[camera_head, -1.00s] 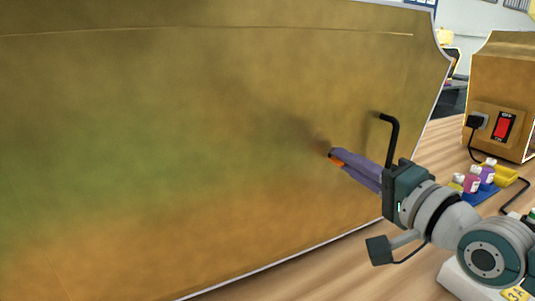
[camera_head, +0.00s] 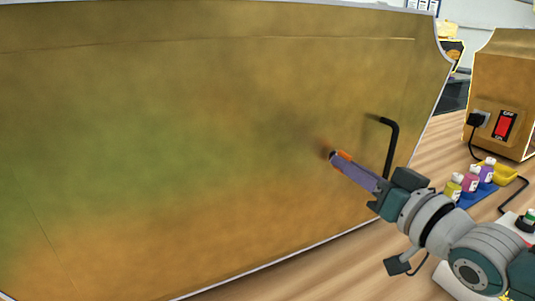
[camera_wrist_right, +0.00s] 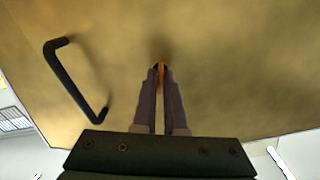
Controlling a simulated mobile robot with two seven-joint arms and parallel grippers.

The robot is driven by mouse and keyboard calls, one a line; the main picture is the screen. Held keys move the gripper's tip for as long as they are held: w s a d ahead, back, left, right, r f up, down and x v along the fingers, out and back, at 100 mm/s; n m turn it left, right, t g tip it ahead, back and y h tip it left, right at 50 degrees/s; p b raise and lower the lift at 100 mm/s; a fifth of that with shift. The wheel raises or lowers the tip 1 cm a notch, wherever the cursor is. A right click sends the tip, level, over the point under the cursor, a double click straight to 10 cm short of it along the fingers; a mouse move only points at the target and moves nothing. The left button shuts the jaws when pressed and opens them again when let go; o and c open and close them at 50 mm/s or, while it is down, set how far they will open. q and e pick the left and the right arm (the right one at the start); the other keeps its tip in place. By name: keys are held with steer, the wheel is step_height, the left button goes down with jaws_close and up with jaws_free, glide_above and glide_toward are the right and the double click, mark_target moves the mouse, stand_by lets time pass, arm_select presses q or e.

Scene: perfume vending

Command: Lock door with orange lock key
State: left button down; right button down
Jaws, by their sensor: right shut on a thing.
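The brown-gold door panel (camera_head: 200,150) fills most of the head view, with a black bar handle (camera_head: 390,150) on its right side. My right gripper (camera_head: 340,158) is shut on the orange lock key (camera_head: 345,155), whose tip meets a dark spot on the panel left of the handle. In the right wrist view, a strip of the orange key (camera_wrist_right: 161,78) shows between the purple fingers, and the handle (camera_wrist_right: 75,85) is at the left. The fingers hide most of the key and the lock. My left gripper is not in view.
A wooden table (camera_head: 440,150) lies below and right of the panel. Several small bottles (camera_head: 471,178) stand on a blue tray there. A brown box with a red switch (camera_head: 504,126) and a black plug stands behind them.

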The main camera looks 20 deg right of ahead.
steer(key=n, duration=0.3)
steer(key=shift+n, duration=0.3)
stand_by(0.5)
steer(key=c, duration=1)
jaws_free()
steer(key=shift+p, duration=0.3)
steer(key=s+p, duration=0.1)
steer(key=s, duration=0.9)
steer(key=shift+d, duration=0.35)
steer(key=shift+w, duration=0.1)
